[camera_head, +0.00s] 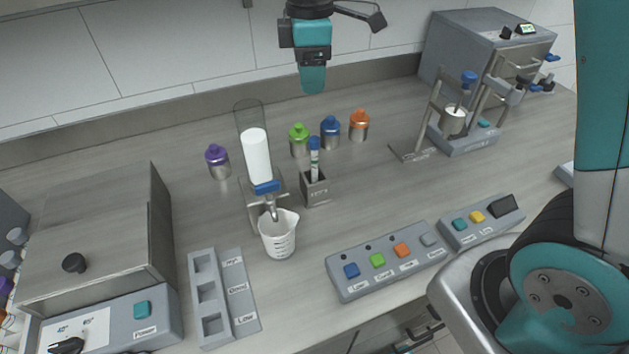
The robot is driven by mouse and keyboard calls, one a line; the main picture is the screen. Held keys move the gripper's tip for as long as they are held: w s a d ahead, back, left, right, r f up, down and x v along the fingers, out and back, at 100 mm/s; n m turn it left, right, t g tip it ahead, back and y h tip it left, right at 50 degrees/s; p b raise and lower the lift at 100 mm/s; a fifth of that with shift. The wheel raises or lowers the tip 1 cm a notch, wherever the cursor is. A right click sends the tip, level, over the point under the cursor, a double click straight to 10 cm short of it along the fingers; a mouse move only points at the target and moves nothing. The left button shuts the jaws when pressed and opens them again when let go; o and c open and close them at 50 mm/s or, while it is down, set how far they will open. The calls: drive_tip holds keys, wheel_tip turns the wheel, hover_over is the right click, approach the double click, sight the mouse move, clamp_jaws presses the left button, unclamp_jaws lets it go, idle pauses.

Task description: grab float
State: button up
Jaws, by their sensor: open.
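No part is clearly marked as the float. The likeliest is a slim white stick with a blue top (314,158), upright in a small grey labelled holder (316,192). My gripper (312,80) is at the top middle, pointing down, high above and behind the stick in the picture. It is open and empty, seen edge-on, and apart from everything on the counter. The stick's lower end is hidden in the holder.
A clear cylinder with white contents (255,155) stands left of the holder, above a white measuring cup (278,236). Small lidded jars, green (299,140), blue (330,132) and orange (359,125), stand behind. A button panel (388,262) lies in front.

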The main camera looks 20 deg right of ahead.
sight(315, 138)
wheel_tip(315, 138, down, 10)
drive_tip(key=shift+s+f+p, duration=0.1)
drive_tip(key=shift+f+p, duration=0.1)
drive_tip(key=shift+p, duration=0.75)
drive_tip(key=shift+s+d+f+p, duration=0.15)
drive_tip(key=shift+f+p, duration=0.35)
drive_tip(key=shift+f, duration=0.8)
drive_tip(key=shift+d+f+p, duration=0.15)
drive_tip(key=shift+f+p, duration=0.35)
drive_tip(key=shift+f, duration=0.8)
clamp_jaws()
